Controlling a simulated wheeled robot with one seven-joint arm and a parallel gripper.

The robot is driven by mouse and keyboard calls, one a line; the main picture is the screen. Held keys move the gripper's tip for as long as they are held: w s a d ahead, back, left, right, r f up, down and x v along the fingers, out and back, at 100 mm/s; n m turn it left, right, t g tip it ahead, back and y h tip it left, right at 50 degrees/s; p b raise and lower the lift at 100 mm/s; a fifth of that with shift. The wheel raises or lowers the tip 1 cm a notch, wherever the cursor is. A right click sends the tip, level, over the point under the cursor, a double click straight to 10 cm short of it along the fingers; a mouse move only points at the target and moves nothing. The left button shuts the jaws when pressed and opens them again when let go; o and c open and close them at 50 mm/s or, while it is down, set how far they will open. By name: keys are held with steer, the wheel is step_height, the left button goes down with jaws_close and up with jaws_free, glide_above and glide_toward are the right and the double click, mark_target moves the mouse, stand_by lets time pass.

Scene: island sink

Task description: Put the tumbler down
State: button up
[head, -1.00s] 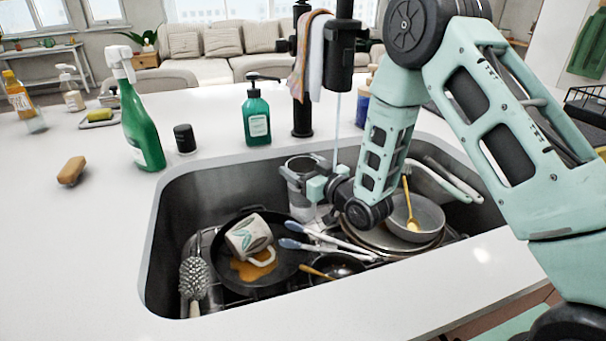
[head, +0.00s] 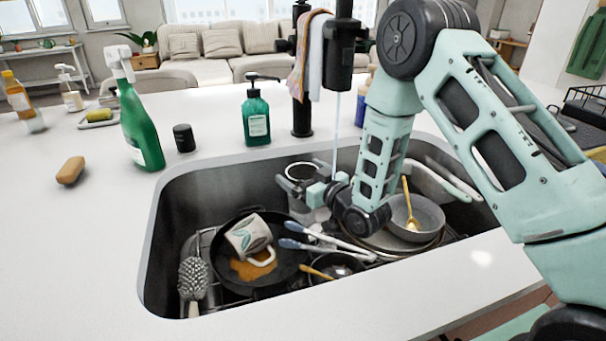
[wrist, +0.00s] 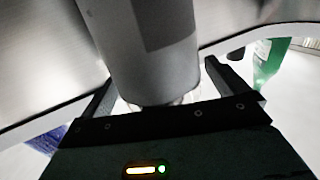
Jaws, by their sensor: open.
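The tumbler (head: 301,172) is a grey metal cup with a dark open top. It stands upright in the sink, near the back wall under the faucet. Its lower part is hidden behind my gripper and the utensils, so I cannot see what its base rests on. My gripper (head: 300,190) is low in the sink with its fingers on either side of the tumbler. In the wrist view the tumbler (wrist: 150,50) fills the space between the open fingers of my gripper (wrist: 160,88).
A black pan (head: 225,270) with a tipped mug (head: 247,235) lies left in the sink, beside a scrub brush (head: 192,275). Tongs (head: 325,248) and a bowl (head: 425,215) on stacked plates crowd the right. The faucet (head: 343,60) rises close behind my gripper.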

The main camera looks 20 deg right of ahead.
steer(key=b+v, duration=0.1)
steer(key=v, duration=0.6)
steer(key=shift+s, duration=0.25)
steer(key=shift+d+r, duration=0.1)
steer(key=shift+r, duration=0.05)
